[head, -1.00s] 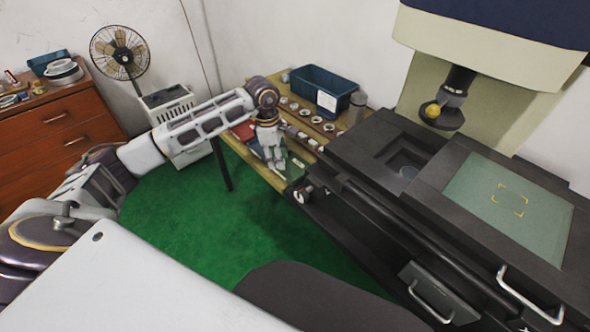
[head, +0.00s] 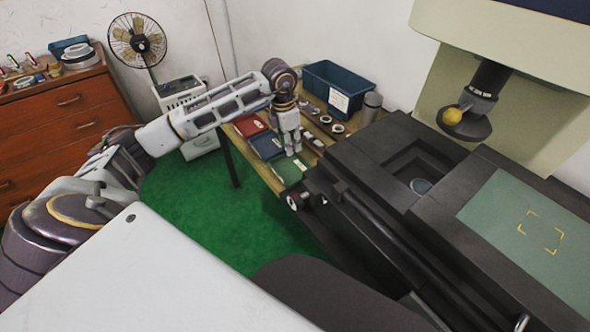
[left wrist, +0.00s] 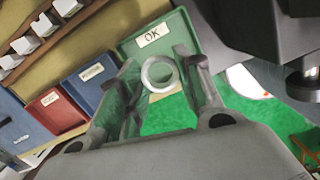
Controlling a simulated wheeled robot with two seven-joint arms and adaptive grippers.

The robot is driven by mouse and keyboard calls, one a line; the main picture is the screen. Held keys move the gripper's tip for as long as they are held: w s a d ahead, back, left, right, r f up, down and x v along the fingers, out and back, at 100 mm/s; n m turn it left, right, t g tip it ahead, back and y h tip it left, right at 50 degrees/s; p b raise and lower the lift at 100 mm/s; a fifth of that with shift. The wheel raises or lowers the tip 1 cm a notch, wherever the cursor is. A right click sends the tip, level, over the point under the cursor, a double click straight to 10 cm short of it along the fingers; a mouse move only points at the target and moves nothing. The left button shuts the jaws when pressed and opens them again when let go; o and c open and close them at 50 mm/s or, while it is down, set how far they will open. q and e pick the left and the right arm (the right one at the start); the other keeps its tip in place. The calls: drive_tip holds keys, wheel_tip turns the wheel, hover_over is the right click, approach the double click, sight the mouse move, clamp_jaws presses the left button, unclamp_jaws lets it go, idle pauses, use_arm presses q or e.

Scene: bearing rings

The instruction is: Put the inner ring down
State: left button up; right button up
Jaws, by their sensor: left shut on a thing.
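The inner ring (left wrist: 160,73) is a silvery metal ring. In the left wrist view it sits between the two fingers of my left gripper (left wrist: 157,85), which is shut on it. Behind the ring is a green tray (left wrist: 187,40) labelled "OK"; I cannot tell the height of the ring above it. In the head view my left gripper (head: 291,150) points down over the wooden table, beside the green tray (head: 287,173). The ring is too small or hidden to make out there. My right gripper is not in view.
A blue tray (head: 264,146) and a red tray (head: 247,123) lie beside the green one. A rack of rings (head: 322,122), a dark teal bin (head: 330,83) and a metal cylinder (head: 371,105) stand behind. A large dark machine (head: 395,150) borders the table at right.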

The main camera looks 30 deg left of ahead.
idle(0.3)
use_arm(q)
hover_over(292, 170)
wheel_tip(292, 170, down, 6)
drive_tip(key=shift+s+a+r+b, duration=0.1)
drive_tip(key=shift+a+r+b, duration=0.05)
drive_tip(key=shift+r+b, duration=0.15)
drive_tip(key=shift+f, duration=0.4)
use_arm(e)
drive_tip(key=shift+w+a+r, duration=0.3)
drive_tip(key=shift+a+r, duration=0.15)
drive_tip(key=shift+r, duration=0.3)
use_arm(q)
drive_tip(key=shift+f, duration=0.1)
wheel_tip(292, 170, down, 2)
drive_tip(key=shift+f, duration=0.8)
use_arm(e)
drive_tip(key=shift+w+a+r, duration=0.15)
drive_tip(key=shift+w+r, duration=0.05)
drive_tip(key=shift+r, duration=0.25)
use_arm(q)
drive_tip(key=shift+f+b, duration=0.1)
drive_tip(key=shift+b, duration=0.2)
